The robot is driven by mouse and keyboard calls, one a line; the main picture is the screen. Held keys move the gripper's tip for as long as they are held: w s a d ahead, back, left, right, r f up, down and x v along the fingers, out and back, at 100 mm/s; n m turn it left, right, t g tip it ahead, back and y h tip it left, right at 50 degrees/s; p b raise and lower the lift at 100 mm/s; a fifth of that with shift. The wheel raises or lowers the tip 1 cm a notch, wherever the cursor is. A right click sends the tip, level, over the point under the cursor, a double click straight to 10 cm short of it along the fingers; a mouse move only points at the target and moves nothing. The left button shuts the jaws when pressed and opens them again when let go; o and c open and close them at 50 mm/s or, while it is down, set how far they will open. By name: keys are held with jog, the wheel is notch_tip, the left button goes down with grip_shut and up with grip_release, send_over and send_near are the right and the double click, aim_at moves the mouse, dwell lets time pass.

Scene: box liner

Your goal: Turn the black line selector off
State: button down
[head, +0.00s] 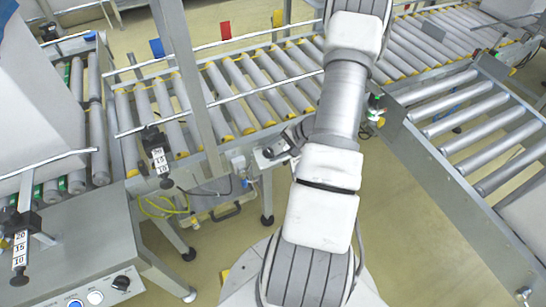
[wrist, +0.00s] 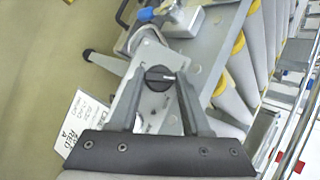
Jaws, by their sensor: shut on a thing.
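The black line selector (wrist: 158,78) is a round black knob with a pale mark on its face. It sits on a grey metal plate (wrist: 128,105) in the wrist view. My gripper (wrist: 159,74) has one finger on each side of the knob, and its jaws are shut on it. In the head view my gripper (head: 284,146) is at the side of the roller conveyor, beyond my arm. The knob itself cannot be made out clearly there.
A roller conveyor (head: 240,83) runs beyond my gripper. A grey cabinet (head: 85,255) at lower left has another black knob (head: 121,283), a blue button and a white button. A white label (wrist: 88,128) lies left of the plate. Open floor (head: 410,235) is at right.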

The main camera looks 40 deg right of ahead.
jog(key=m+b, duration=0.1)
jog(key=m+t+b, duration=0.1)
jog(key=b, duration=0.1)
jog(key=shift+s+f+m+t, duration=0.1)
jog(key=shift+f+m+t, duration=0.2)
jog(key=shift+r+m+t+b, duration=0.1)
jog(key=shift+m+t+b, duration=0.2)
jog(key=shift+m+b, duration=0.25)
jog(key=shift+c, duration=1.8)
grip_release()
jog(key=shift+r, duration=0.1)
jog(key=shift+r, duration=0.15)
